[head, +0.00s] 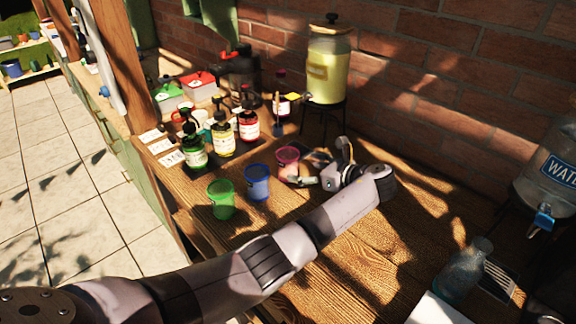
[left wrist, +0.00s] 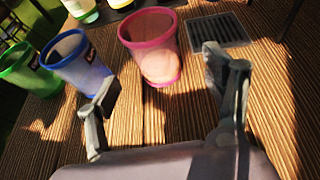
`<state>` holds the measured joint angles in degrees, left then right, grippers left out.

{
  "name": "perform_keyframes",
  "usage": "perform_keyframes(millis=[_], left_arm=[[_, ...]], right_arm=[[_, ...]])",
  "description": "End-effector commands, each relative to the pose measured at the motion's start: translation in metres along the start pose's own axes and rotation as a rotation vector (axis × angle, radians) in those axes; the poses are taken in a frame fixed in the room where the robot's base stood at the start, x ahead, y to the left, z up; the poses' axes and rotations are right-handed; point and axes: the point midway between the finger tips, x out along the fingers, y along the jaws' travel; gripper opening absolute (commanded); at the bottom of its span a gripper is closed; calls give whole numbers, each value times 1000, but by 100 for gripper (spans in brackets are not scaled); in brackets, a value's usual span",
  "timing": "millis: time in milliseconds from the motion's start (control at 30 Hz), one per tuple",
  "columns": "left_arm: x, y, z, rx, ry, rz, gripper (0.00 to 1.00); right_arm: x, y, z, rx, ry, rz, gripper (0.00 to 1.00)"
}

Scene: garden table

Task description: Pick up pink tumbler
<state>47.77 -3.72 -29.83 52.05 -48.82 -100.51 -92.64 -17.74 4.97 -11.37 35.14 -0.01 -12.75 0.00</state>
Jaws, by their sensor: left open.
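The pink tumbler (head: 287,163) stands upright on the wooden table, to the right of a blue tumbler (head: 257,182) and a green tumbler (head: 221,199). In the left wrist view the pink tumbler (left wrist: 152,48) stands beyond the fingertips, between their lines. My left gripper (head: 318,182) is just right of the pink tumbler in the head view. It is open and empty, with its two fingers apart in the left wrist view (left wrist: 160,100). My right gripper is in neither view.
Several syrup bottles (head: 223,140) stand behind the tumblers. A dispenser of yellow drink (head: 328,65) is at the back near the brick wall. A dark drip grate (left wrist: 218,30) lies right of the pink tumbler. A water jug (head: 549,170) and a clear glass bottle (head: 462,272) are at the right.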

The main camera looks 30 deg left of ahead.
Motion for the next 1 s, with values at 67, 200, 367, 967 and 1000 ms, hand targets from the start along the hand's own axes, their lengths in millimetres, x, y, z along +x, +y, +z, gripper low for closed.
perform_keyframes(millis=[67,200,367,967,1000], left_arm=[[6,0,0,0,0,0,75],[15,2,1,1,0,2,75],[40,5,3,2,0,4,75],[59,4,0,-1,1,-1,64],[59,4,0,-1,1,-1,61]], right_arm=[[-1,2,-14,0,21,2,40],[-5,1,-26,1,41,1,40],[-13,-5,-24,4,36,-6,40],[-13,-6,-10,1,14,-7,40],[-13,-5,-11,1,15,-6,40]])
